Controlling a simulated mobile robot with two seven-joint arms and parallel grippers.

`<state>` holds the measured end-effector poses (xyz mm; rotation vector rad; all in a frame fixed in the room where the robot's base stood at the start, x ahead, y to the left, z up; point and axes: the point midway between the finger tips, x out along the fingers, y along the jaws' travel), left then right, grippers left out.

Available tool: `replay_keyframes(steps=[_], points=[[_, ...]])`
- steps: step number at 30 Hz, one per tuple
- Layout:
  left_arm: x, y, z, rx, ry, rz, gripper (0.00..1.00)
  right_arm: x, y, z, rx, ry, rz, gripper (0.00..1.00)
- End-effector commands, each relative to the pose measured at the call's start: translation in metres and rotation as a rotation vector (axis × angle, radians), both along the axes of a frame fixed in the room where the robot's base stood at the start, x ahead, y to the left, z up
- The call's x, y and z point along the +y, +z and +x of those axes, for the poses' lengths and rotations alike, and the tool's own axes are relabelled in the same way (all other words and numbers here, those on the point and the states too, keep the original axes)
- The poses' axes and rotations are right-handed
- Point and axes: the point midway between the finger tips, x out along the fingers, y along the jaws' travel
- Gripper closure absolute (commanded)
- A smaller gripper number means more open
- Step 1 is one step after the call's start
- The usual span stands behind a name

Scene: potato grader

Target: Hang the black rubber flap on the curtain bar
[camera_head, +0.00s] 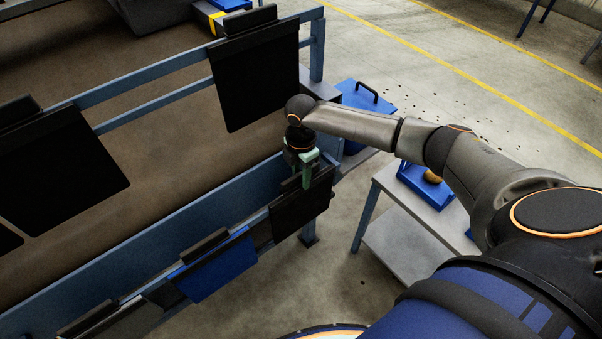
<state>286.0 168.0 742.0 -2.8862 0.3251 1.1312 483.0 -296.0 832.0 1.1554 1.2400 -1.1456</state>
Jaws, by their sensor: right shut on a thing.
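The curtain bar (150,74) is a blue rail running from the left up to a post at top centre. Black flaps hang from it at the right end (256,80) and on the left (62,168), with a bare stretch between them. My right gripper (306,180) points down and is shut on the top of a black rubber flap (300,210). This flap is at the right end of the row along the lower blue side beam. I cannot tell whether it still touches its support. My left gripper is out of view.
A blue flap (216,270) and a grey flap (130,321) sit along the near side of the blue side beam (190,220). A grey table (397,240) with a blue tray (427,184) stands to the right. A blue bin (352,133) stands behind my right forearm.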

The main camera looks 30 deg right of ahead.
Motion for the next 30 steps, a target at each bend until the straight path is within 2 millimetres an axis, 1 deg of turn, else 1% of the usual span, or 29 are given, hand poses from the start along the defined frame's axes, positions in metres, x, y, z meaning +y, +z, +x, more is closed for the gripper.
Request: replay_keyframes(steps=[1,6,14,23,25,30], points=[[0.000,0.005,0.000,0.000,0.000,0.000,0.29,0.000,0.007,0.002,-0.005,0.000,0.002,1.00],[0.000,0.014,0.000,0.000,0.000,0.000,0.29,0.001,0.013,0.002,-0.005,0.000,0.002,1.00],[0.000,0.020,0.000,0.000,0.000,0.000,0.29,0.000,0.017,-0.001,-0.004,0.000,0.001,1.00],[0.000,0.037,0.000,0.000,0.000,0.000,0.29,-0.002,0.018,-0.024,-0.002,0.000,0.000,1.00],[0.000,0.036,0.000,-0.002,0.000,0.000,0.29,-0.002,0.015,-0.029,-0.002,0.001,0.000,1.00],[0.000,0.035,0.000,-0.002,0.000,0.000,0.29,-0.004,0.014,-0.042,-0.002,0.000,0.000,1.00]])
